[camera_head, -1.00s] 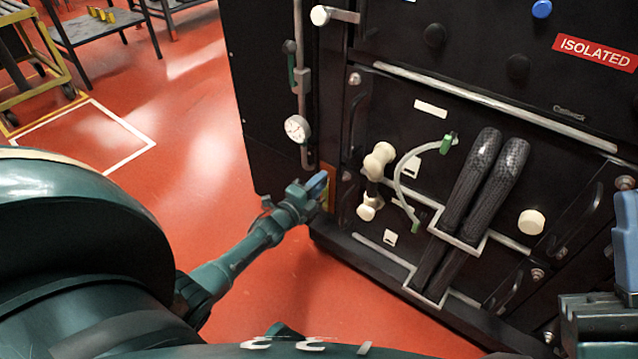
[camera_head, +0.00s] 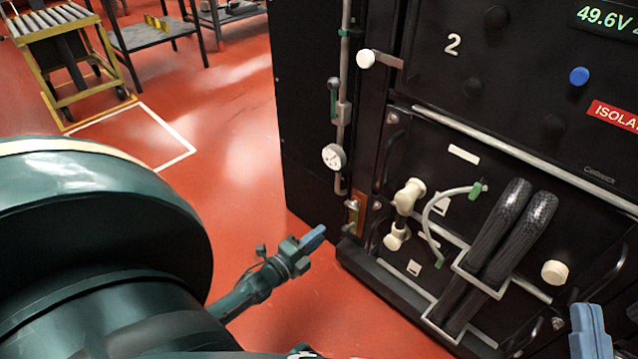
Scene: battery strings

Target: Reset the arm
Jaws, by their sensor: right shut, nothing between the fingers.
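My left arm comes in from the left. Its gripper (camera_head: 312,238) has blue fingertips and hangs over the red floor, just left of the cabinet's lower corner and apart from it. I cannot make out a gap between its fingers, and it holds nothing that I can see. My right gripper (camera_head: 590,332) shows only as blue fingers at the bottom right edge, in front of the black cabinet's lower part. It is shut and empty. The rest of my right arm is out of view.
A yellow roller cart (camera_head: 60,60) stands far left. Open red floor (camera_head: 240,160) lies between.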

